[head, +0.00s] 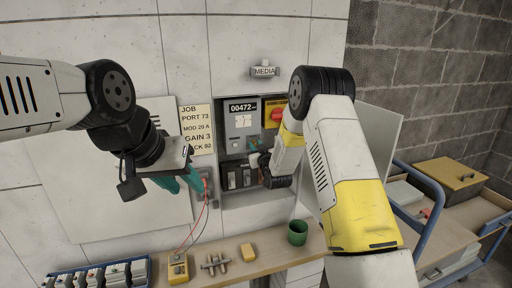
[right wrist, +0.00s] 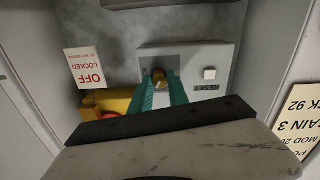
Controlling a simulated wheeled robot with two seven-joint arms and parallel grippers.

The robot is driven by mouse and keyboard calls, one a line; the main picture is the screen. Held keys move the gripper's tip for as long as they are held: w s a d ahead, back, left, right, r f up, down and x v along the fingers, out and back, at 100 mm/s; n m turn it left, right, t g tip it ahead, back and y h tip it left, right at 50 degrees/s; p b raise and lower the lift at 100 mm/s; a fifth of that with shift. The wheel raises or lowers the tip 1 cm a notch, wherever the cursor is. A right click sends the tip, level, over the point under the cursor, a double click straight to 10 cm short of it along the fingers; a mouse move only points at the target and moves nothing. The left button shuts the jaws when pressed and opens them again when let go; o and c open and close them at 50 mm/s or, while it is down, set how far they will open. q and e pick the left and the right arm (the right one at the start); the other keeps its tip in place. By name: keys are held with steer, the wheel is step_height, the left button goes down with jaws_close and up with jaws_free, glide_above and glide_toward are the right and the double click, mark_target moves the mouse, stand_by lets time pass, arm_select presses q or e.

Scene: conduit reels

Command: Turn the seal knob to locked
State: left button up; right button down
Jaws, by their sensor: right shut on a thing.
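The seal knob (right wrist: 159,75) is a small brass-coloured piece on a light grey plate (right wrist: 195,58) in the right wrist view, which shows the labels upside down. My right gripper (right wrist: 160,92) has its teal fingers shut on the knob, covering most of it. I cannot read the knob's setting. In the head view the right gripper (head: 254,147) reaches into the open wall cabinet (head: 262,203), and the knob is hidden. My left gripper (head: 184,182) hangs before the wall left of the cabinet, its teal fingers apart and empty.
A white button (right wrist: 209,73) labelled RESET sits beside the knob. A red-and-yellow switch (head: 273,114) and a meter (head: 242,108) are in the cabinet. A blue-framed cart (head: 400,196) is at right.

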steer(key=m, duration=0.6)
steer(key=shift+d, duration=0.1)
steer(key=m, duration=0.5)
steer(key=shift+m, duration=0.3)
stand_by(0.4)
steer(key=c, duration=1.3)
jaws_free()
steer(key=shift+o, duration=0.2)
steer(key=v, duration=0.7)
steer(key=shift+s+d, duration=0.15)
steer(key=shift+s, duration=0.2)
steer(key=shift+r, duration=0.1)
